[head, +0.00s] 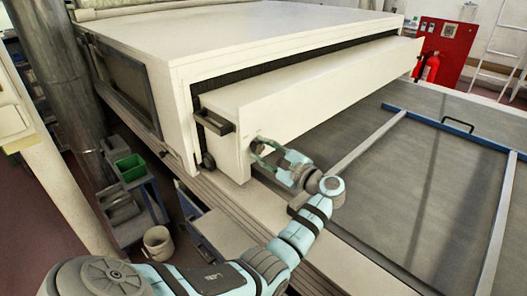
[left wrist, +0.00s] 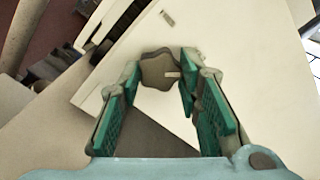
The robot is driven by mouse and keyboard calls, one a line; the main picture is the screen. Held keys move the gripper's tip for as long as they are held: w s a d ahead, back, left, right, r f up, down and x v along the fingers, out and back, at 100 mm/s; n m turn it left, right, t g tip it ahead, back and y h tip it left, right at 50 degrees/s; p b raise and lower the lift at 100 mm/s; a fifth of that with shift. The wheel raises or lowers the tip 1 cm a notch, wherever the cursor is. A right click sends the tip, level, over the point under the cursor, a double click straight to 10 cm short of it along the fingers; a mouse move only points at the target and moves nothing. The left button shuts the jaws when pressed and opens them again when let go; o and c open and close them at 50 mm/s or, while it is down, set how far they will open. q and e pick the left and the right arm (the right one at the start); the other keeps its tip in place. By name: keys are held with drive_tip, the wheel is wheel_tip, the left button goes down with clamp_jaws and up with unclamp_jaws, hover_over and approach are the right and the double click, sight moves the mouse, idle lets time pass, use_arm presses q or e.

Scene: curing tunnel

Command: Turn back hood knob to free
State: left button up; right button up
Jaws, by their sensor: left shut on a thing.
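The white hood (head: 310,95) is a long box-like cover on the front of the oven housing. A brown-grey lobed hood knob (left wrist: 158,70) sits on its end face, with a short pale mark at its right side in the left wrist view. In the head view the knob is mostly hidden by my gripper. My left gripper (head: 262,153) reaches the lower right part of that end face. In the left wrist view its green-padded fingers (left wrist: 161,80) stand either side of the knob, shut on it. My right gripper is in neither view.
A blue-edged frame (head: 440,125) lies over the grey bed at right. A green bin (head: 130,167) and pale bucket (head: 158,242) stand low at left.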

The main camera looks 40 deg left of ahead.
use_arm(q)
drive_tip(key=shift+f+n, duration=0.1)
drive_tip(key=shift+n, duration=0.2)
drive_tip(key=n+b, duration=0.3)
drive_tip(key=n, duration=0.1)
drive_tip(key=shift+w, duration=0.1)
drive_tip(key=n+b, duration=0.4)
drive_tip(key=shift+n, duration=0.3)
drive_tip(key=n+b, duration=0.6)
drive_tip(key=shift+r+n+b, duration=0.2)
drive_tip(key=shift+n+b, duration=0.4)
drive_tip(key=shift+n, duration=0.1)
drive_tip(key=shift+r+n+b, duration=0.15)
drive_tip(key=shift+n+b, duration=0.45)
drive_tip(key=shift+n, duration=0.1)
drive_tip(key=shift+r, duration=0.1)
drive_tip(key=o, duration=1.1)
drive_tip(key=shift+o, duration=0.2)
